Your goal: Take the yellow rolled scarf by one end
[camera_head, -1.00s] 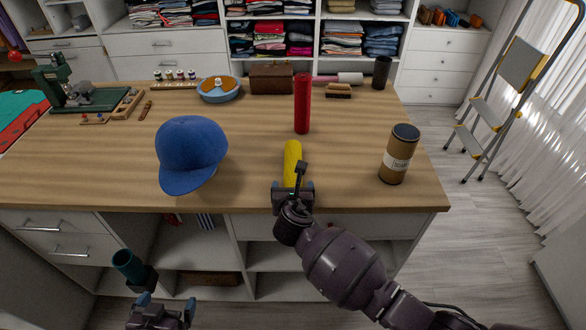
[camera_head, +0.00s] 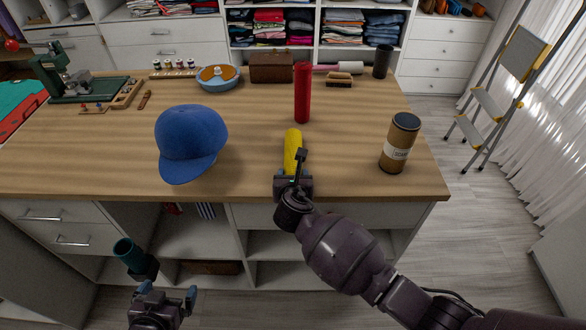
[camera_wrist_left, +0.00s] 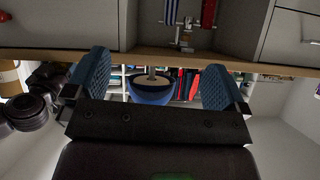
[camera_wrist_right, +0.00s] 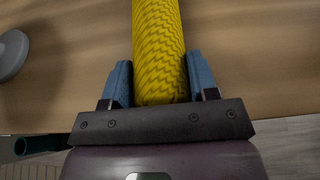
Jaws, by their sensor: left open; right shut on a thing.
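The yellow rolled scarf (camera_head: 292,148) lies on the wooden table near its front edge, pointing away from me. My right gripper (camera_head: 294,182) is shut on its near end. In the right wrist view the ribbed yellow scarf (camera_wrist_right: 158,50) sits between the two blue fingers of the right gripper (camera_wrist_right: 160,85), with a finger on each side. My left gripper (camera_head: 166,298) is open and empty, low in front of the table. In the left wrist view the left gripper (camera_wrist_left: 158,85) has its blue fingers wide apart with nothing between them.
A blue cap (camera_head: 190,142) lies left of the scarf. A red cylinder (camera_head: 303,92) stands behind it and a brown labelled canister (camera_head: 399,143) to its right. A teal cup-like object (camera_head: 130,254) is below the tabletop near my left gripper. Table between cap and scarf is clear.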

